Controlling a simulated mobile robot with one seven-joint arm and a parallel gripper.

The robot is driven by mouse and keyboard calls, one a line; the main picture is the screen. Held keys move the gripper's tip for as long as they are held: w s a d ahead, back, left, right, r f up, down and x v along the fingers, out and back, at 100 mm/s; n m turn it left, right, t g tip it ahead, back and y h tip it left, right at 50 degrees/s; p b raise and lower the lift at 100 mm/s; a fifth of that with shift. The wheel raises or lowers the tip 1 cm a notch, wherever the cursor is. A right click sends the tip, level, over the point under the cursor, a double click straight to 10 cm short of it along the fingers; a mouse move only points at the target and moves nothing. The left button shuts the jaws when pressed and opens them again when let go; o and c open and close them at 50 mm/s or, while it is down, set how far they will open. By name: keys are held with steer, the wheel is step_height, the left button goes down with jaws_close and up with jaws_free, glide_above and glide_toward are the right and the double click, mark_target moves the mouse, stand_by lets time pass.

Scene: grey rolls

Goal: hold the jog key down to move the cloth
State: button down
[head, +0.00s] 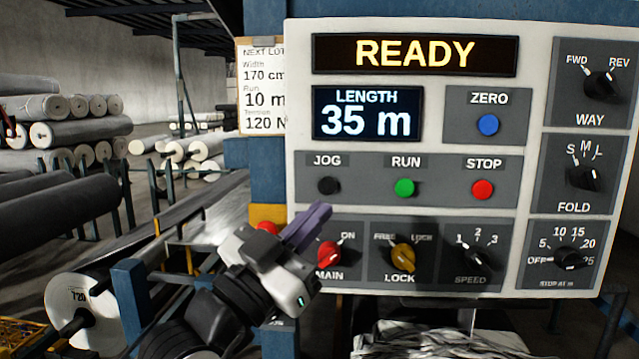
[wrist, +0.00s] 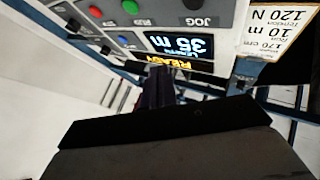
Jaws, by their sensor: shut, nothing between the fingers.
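The black jog key (head: 329,187) sits under the JOG label at the left of the control panel (head: 470,140). It also shows at the top edge of the wrist view (wrist: 194,4), upside down. My gripper (head: 322,211) is shut and empty, with its purple fingers pointing up and right, just below the jog key in the head view. The fingers also show in the wrist view (wrist: 158,85); I see no contact with the key. The display reads READY and the length screen (head: 367,113) reads 35 m. Pale crumpled cloth (head: 430,342) shows below the panel.
A green RUN button (head: 404,188) and a red STOP button (head: 482,189) stand right of the jog key. The red MAIN knob (head: 329,254) is close beside my gripper. A lot card (head: 262,88) hangs at the panel's left. Grey rolls (head: 65,205) lie at the left.

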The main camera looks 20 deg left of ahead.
steer(key=shift+w, duration=0.15)
glide_toward(334, 182)
steer(key=w+d+r, duration=0.2)
steer(key=d+r, duration=0.1)
steer(key=shift+w+a, duration=0.2)
steer(key=shift+w, duration=0.6)
steer(key=shift+w, duration=0.1)
stand_by(1.6)
steer(key=shift+w+a, duration=0.1)
steer(key=shift+w, duration=0.2)
steer(key=shift+w+a+b, duration=0.15)
steer(key=shift+w+b, duration=0.25)
steer(key=shift+b, duration=0.05)
stand_by(4.0)
